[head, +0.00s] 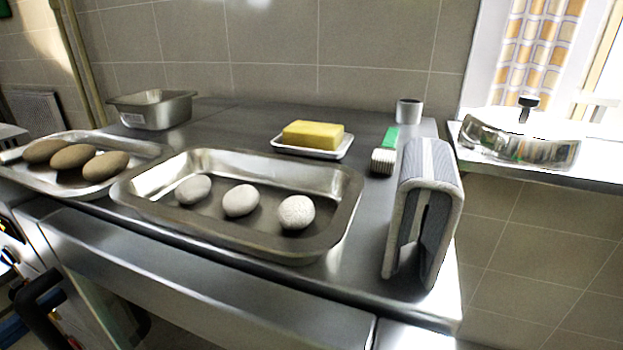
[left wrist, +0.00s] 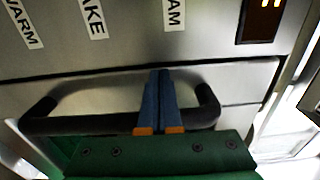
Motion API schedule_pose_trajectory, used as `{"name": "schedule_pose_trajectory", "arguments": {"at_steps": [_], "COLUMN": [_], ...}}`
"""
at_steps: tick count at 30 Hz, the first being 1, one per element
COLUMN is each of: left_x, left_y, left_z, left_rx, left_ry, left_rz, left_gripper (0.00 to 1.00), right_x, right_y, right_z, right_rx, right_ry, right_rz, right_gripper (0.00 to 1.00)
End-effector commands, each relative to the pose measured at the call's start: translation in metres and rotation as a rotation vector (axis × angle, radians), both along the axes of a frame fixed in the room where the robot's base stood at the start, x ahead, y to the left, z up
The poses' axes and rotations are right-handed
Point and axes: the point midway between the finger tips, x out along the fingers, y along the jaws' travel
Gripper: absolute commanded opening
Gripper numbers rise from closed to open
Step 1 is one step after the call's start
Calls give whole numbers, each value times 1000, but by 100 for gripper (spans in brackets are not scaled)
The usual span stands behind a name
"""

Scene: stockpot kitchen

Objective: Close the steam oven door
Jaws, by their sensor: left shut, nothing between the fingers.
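The steam oven's grey door (left wrist: 245,82) fills the middle of the left wrist view, with a black bar handle (left wrist: 75,124) across it. A dark seam runs between the door and the control panel above; I cannot tell whether the door is fully flush. My left gripper (left wrist: 161,73) is shut and empty, its blue fingers with orange bands crossing in front of the handle bar. I cannot tell whether they touch the door. In the head view a black handle (head: 40,287) shows at the lower left edge. My right gripper is not in view.
The control panel (left wrist: 125,50) carries printed labels and a lit display (left wrist: 262,18). On the steel counter stand a tray of grey stones or rolls (head: 345,215), a tray of brown loaves (head: 150,150), a yellow block (head: 313,135) on a dish, and a striped grey object (head: 430,190).

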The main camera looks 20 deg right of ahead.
Motion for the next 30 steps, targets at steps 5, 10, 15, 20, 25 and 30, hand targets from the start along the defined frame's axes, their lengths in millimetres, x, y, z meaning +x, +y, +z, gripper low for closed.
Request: {"name": "schedule_pose_trajectory", "arguments": {"at_steps": [5, 10, 15, 20, 25, 30], "left_x": [2, 3, 3, -7, -34, -55], "left_y": [-1, -1, -1, 9, 33, 53], "left_z": [9, 10, 10, 7, 3, 1], "left_rx": [-14, -16, -15, -14, -13, -13], "left_ry": [-17, -21, -22, -17, -11, -11], "left_rz": [6, 7, 7, 9, 10, 11], "left_gripper": [0, 0, 0, 0, 0, 0], "right_x": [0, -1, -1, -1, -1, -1], "right_y": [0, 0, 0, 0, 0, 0], "right_z": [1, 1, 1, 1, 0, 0], "right_rx": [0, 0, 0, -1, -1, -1], "right_ry": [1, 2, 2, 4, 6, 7], "right_rz": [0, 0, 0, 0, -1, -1], "right_gripper": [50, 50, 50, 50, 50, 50]}}
